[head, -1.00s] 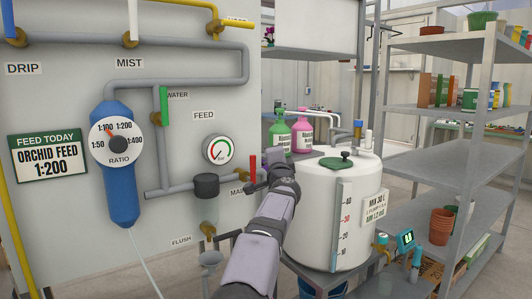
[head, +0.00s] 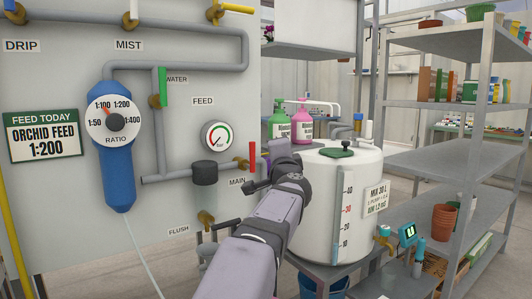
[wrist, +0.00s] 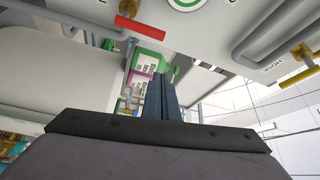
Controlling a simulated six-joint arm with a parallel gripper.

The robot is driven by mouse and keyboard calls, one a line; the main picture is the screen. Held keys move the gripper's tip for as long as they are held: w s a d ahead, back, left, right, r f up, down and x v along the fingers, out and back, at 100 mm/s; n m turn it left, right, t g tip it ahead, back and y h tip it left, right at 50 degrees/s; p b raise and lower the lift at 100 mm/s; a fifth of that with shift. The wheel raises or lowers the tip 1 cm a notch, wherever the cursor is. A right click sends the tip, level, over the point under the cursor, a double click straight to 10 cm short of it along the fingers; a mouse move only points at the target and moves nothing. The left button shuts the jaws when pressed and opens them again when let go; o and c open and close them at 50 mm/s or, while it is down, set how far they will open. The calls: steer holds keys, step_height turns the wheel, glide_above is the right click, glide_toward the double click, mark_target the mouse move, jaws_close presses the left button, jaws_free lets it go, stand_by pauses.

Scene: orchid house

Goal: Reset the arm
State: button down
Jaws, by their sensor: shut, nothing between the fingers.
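My gripper (head: 256,186) is at the end of my raised arm, in front of the panel's right edge in the head view, near the red MAIN valve handle (head: 252,155). I cannot tell from the head view whether it touches anything. In the wrist view my gripper's dark fingers (wrist: 159,92) are together and empty. The red handle (wrist: 140,27) lies ahead of them, up and to the left, apart from the fingers. A green bottle (wrist: 147,60) shows behind the fingers.
The panel carries pipes, a blue doser (head: 117,168) with a ratio dial (head: 114,122), a gauge (head: 217,137) and a green WATER handle (head: 163,86). A white tank (head: 320,210) stands close to my arm's right. Grey shelving (head: 420,104) stands farther right.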

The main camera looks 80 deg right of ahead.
steer(key=w+a+f+n+y, duration=0.1)
steer(key=a+f+n+y, duration=0.3)
steer(key=f, duration=1.3)
steer(key=w+a+f+n+y, duration=0.1)
steer(key=a+f+y, duration=0.45)
steer(key=f, duration=1.05)
steer(key=w+a+f+n+g+y, duration=0.1)
steer(key=w+a+f+n+y, duration=0.25)
steer(key=a+f, duration=0.45)
steer(key=w+a+f+n+g+y, duration=0.2)
steer(key=w+a+f+n+y, duration=0.15)
steer(key=a, duration=0.95)
steer(key=w+a+f+n+g+y, duration=0.1)
steer(key=w+a+f+n+y, duration=0.2)
steer(key=w+a+f+n, duration=0.5)
steer(key=w+a+n, duration=0.2)
steer(key=a+n, duration=0.2)
steer(key=a, duration=0.5)
steer(key=w+a+r+n+g, duration=0.1)
steer(key=w+a+n, duration=0.15)
steer(key=a, duration=0.65)
steer(key=w+a+n, duration=0.1)
steer(key=a+n, duration=0.3)
steer(key=a, duration=0.5)
step_height(320, 180, up, 37)
steer(key=p, duration=3.6)
steer(key=shift+f+h, duration=0.2)
steer(key=shift+h, duration=0.15)
